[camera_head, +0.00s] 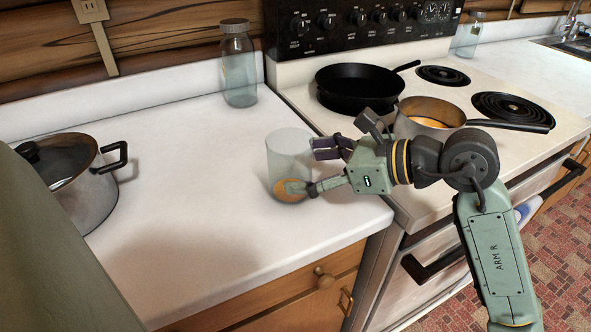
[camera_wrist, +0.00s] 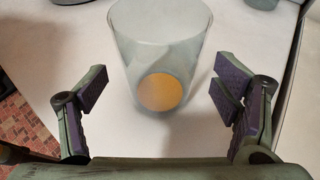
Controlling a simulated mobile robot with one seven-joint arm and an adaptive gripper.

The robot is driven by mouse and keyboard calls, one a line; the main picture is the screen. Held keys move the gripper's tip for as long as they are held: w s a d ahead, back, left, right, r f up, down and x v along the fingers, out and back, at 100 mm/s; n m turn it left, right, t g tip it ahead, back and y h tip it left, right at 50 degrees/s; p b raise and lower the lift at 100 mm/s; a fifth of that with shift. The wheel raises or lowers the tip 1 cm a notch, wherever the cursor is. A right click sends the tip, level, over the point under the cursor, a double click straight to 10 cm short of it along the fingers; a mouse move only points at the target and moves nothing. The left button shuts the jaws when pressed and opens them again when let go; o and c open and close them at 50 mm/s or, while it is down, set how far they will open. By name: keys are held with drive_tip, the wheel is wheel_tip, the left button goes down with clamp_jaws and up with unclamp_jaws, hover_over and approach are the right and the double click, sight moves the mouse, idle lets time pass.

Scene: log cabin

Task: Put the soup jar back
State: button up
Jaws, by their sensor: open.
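A clear, pale glass jar (camera_head: 287,148) with a round orange patch low on its side stands upright on the white counter, near the stove. I cannot tell whether the orange is a label or contents. My gripper (camera_head: 312,168) is open at the jar's right side, and one finger overlaps the jar's lower front in the head view. In the wrist view, the jar (camera_wrist: 160,40) stands just ahead of my gripper (camera_wrist: 160,92), centred between the spread fingers, with gaps visible on both sides. A taller capped jar (camera_head: 239,68) stands at the back of the counter.
A lidded pot (camera_head: 88,190) stands on the left. The stove (camera_head: 445,100) on the right holds a black pan (camera_head: 355,88) and a saucepan (camera_head: 430,112) with orange contents. Another jar (camera_head: 469,37) stands beyond it. The counter between pot and jars is clear.

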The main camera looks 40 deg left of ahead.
drive_tip(key=b+v, duration=0.2)
drive_tip(key=v, duration=0.7)
drive_tip(key=shift+f, duration=0.1)
